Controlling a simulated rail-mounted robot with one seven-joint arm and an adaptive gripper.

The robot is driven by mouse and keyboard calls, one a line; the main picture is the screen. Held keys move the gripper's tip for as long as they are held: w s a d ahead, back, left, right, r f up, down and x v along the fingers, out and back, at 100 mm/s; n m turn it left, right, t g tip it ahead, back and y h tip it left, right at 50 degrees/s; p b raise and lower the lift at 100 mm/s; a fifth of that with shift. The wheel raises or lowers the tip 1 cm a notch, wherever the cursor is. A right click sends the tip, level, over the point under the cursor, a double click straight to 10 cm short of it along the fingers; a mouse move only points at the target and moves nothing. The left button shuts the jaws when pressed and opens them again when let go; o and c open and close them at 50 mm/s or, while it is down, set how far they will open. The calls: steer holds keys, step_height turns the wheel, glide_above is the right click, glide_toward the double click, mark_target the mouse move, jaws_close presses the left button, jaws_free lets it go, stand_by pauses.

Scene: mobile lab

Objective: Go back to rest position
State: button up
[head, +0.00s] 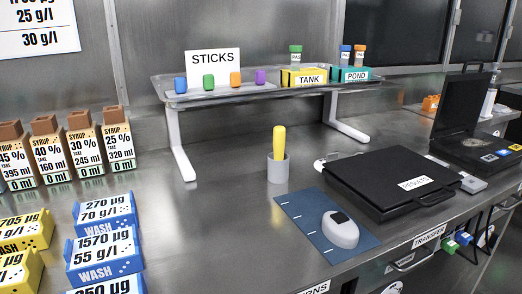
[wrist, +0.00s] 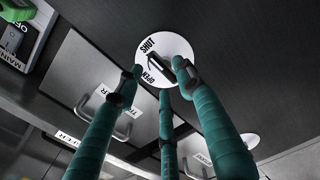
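A white round dial (wrist: 177,46) marked SHUT and OPEN lies beyond the fingertips, on a dark panel. A small dark lever (wrist: 155,63) sits on the dial. I cannot tell whether a fingertip touches it. My arm and gripper do not show in the head view.
In the wrist view, drawers with handles (wrist: 122,131) lie behind the fingers, and a green object (wrist: 15,10) is at upper left. In the head view, the steel bench carries a black case (head: 385,170), a blue mat (head: 300,220), a raised shelf (head: 270,92) and syrup cartons (head: 83,150).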

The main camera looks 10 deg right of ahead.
steer(key=v, duration=0.8)
steer(key=x, duration=1.2)
steer(key=shift+w+a, duration=0.25)
steer(key=shift+w, duration=0.05)
steer(key=shift+s+d+f+n+b, duration=0.15)
steer(key=shift+f+n+b, duration=0.1)
steer(key=shift+n+b, duration=0.45)
steer(key=shift+r+n+b, duration=0.3)
steer(key=shift+n+b, duration=0.55)
steer(key=shift+n, duration=0.15)
